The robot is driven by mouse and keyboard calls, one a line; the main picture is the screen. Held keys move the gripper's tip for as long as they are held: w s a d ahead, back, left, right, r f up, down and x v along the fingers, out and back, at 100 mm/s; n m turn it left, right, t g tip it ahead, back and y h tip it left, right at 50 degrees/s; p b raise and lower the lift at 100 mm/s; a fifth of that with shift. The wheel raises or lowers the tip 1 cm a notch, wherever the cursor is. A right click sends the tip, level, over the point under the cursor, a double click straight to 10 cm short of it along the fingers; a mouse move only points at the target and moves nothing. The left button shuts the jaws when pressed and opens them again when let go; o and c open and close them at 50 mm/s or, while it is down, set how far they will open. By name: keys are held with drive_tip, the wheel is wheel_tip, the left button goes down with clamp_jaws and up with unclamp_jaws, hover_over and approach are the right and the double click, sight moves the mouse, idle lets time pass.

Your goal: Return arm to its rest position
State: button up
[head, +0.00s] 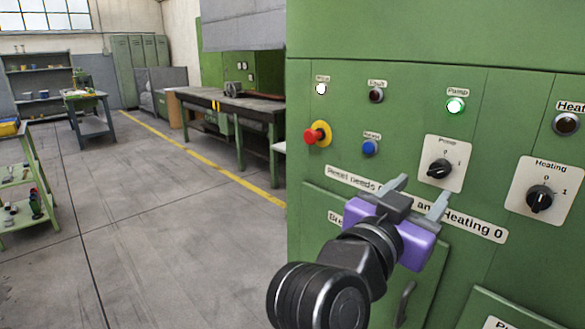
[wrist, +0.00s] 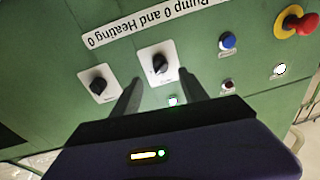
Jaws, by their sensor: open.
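My gripper (head: 418,197) is open and empty, with its two grey fingers apart in front of the green control panel (head: 410,75). In the head view it is just below the black Pump knob (head: 440,169) and in front of the label strip. The Heating knob (head: 540,198) is to its right. The wrist view shows the panel upside down, with the fingers (wrist: 158,98) pointing toward it and the Pump knob (wrist: 159,64) beyond them. I cannot tell whether the fingertips touch the panel. The green Pump lamp (head: 455,105) is lit.
A red emergency button (head: 317,135) and a blue button (head: 369,148) stick out left of the Pump knob. A door handle (head: 405,302) is below my gripper. The floor left of the cabinet is open, with a green cart (head: 28,190) and a workbench (head: 235,104) beyond.

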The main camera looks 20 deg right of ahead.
drive_tip(key=w+a+r+n+t+y, duration=0.1)
drive_tip(key=w+a+n+t+y, duration=0.5)
drive_tip(key=a+n+t, duration=0.4)
drive_tip(key=s+a+f+n+t+y+p, duration=0.35)
drive_tip(key=a+f+n+y, duration=0.4)
drive_tip(key=f+y, duration=0.25)
drive_tip(key=s+f+m+g+p, duration=0.1)
drive_tip(key=s+f, duration=0.3)
drive_tip(key=s, duration=0.6)
drive_tip(key=s+d+f+m+g+y+p, duration=0.1)
drive_tip(key=s+f, duration=0.3)
drive_tip(key=s, duration=0.6)
drive_tip(key=s+d+f+m+g+p, duration=0.1)
drive_tip(key=s+f+g+p, duration=0.2)
drive_tip(key=s, duration=0.8)
drive_tip(key=shift+d+f+g, duration=0.15)
drive_tip(key=shift+f+g, duration=0.2)
drive_tip(key=shift+f, duration=0.45)
